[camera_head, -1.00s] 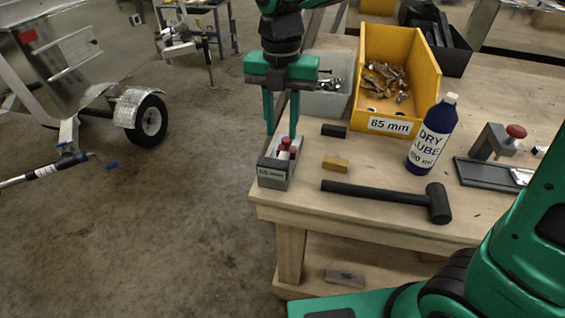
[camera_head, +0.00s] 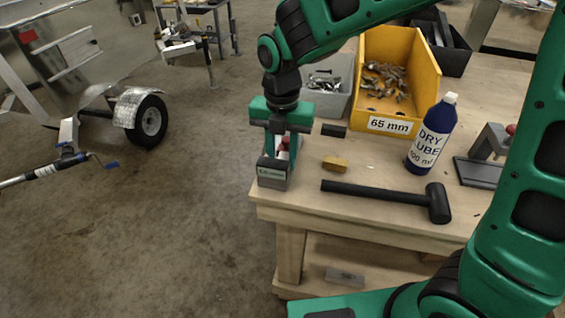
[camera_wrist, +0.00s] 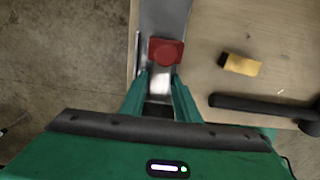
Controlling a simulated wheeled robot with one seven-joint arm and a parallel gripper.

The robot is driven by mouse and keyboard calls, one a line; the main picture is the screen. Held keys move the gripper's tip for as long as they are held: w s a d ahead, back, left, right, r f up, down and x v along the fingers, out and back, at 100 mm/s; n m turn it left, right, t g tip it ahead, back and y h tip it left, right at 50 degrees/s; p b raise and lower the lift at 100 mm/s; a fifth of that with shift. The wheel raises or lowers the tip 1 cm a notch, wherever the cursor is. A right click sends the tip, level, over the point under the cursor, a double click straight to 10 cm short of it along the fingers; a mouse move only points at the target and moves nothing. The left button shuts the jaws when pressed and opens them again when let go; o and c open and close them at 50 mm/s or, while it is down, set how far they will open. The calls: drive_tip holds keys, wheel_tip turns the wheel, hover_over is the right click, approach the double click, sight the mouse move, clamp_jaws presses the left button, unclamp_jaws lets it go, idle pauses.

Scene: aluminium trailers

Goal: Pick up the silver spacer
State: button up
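No block clearly marked as the silver spacer shows. A small grey block (camera_head: 345,276) lies on the bench's lower shelf and may be it. My gripper (camera_head: 281,153) points down at the bench's near left corner. Whether a silver piece lies inside the bin is hidden by my gripper.
A brass-coloured block (camera_head: 335,163), a black block (camera_head: 333,130), a black mallet (camera_head: 375,193) and a blue lube bottle (camera_head: 430,140) stand close by. A yellow bin (camera_head: 388,124) and a grey bin (camera_head: 330,101) are behind. Open floor lies left.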

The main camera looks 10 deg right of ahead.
sight(279, 162)
clamp_jaws()
drive_tip(key=shift+r, duration=0.1)
drive_tip(key=shift+r, duration=0.55)
drive_tip(key=r, duration=0.3)
drive_tip(key=shift+s+a+r, duration=0.2)
drive_tip(key=shift+a, duration=0.15)
drive_tip(key=s+a+r, duration=0.6)
drive_tip(key=a, duration=0.2)
drive_tip(key=shift+s+a+r, duration=0.2)
drive_tip(key=shift+s+a, duration=0.1)
drive_tip(key=shift+a, duration=0.05)
